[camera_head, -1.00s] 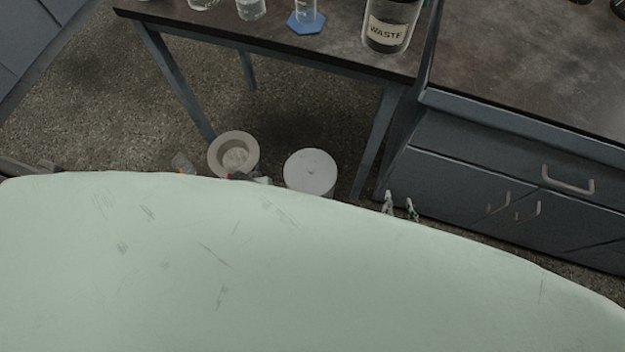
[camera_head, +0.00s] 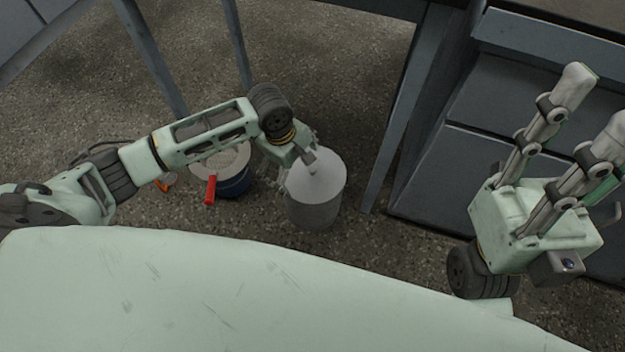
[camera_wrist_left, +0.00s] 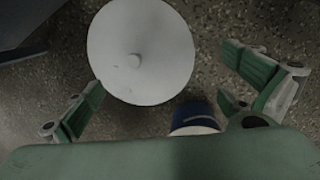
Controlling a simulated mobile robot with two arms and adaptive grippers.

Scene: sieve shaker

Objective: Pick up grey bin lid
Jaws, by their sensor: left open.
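The grey bin lid (camera_head: 328,178) is a pale round disc on top of a grey bin (camera_head: 316,214) on the floor. In the left wrist view the lid (camera_wrist_left: 150,28) shows from above with a small knob at its middle. My left gripper (camera_head: 300,167) is above the lid's left part in the head view, partly hidden by its own wrist. In the left wrist view its two open fingers (camera_wrist_left: 165,68) stand apart on either side of the lid, with nothing held. My right gripper (camera_head: 596,98) is raised at the right, its fingers apart and empty.
A blue bin with a pale rim (camera_head: 235,182) stands just left of the grey bin, partly under my left arm. A red item (camera_head: 210,190) is at its front. A table leg (camera_head: 392,130) and dark drawer cabinet (camera_head: 475,165) stand to the right.

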